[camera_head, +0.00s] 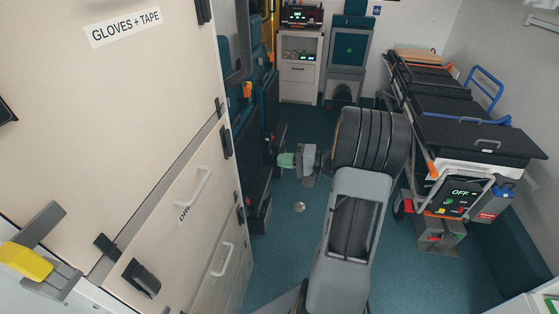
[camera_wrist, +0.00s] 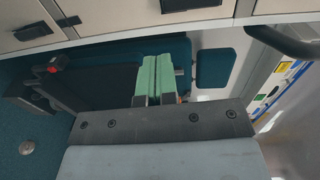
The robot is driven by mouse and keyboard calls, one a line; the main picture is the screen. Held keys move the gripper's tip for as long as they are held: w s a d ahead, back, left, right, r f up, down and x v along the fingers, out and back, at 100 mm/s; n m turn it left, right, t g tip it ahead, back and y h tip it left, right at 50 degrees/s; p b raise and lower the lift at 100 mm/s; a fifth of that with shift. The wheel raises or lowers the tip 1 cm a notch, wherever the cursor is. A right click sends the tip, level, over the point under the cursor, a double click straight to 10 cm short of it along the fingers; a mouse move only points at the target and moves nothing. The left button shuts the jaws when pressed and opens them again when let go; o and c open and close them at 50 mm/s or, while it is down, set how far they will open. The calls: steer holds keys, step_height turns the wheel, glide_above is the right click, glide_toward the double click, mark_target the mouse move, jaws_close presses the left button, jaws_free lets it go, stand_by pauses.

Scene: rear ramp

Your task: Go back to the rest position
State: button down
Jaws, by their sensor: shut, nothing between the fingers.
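My gripper (camera_head: 287,160) shows in the middle of the head view, at the left end of my folded grey and black arm. Its green fingers point left toward the dark folded seats and stand apart from them. In the wrist view the two green fingers (camera_wrist: 153,78) lie side by side, shut, with nothing between them. Behind them in that view are dark and teal seat surfaces. My arm hides part of the floor in the head view.
A cream cabinet labelled "GLOVES + TAPE" (camera_head: 125,27) with drawers fills the left. A stretcher (camera_head: 460,125) stands at the right, with a device reading "OFF" (camera_head: 459,197) at its near end. A white cabinet (camera_head: 299,78) stands at the back. Blue floor (camera_head: 290,225) is clear between.

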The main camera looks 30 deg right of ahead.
stand_by(0.5)
steer(key=s+a+f+g+h, duration=0.5)
steer(key=s+a+g+h, duration=0.15)
steer(key=s+g, duration=0.35)
steer(key=s+a+r+n+t+h+p, duration=0.2)
steer(key=s+a+r+n+h+p, duration=0.1)
steer(key=a+r+n+h, duration=0.3)
step_height(320, 180, up, 4)
steer(key=shift+s+a+r+n, duration=0.25)
steer(key=shift+s+a+n, duration=0.65)
steer(key=shift+a+n, duration=0.3)
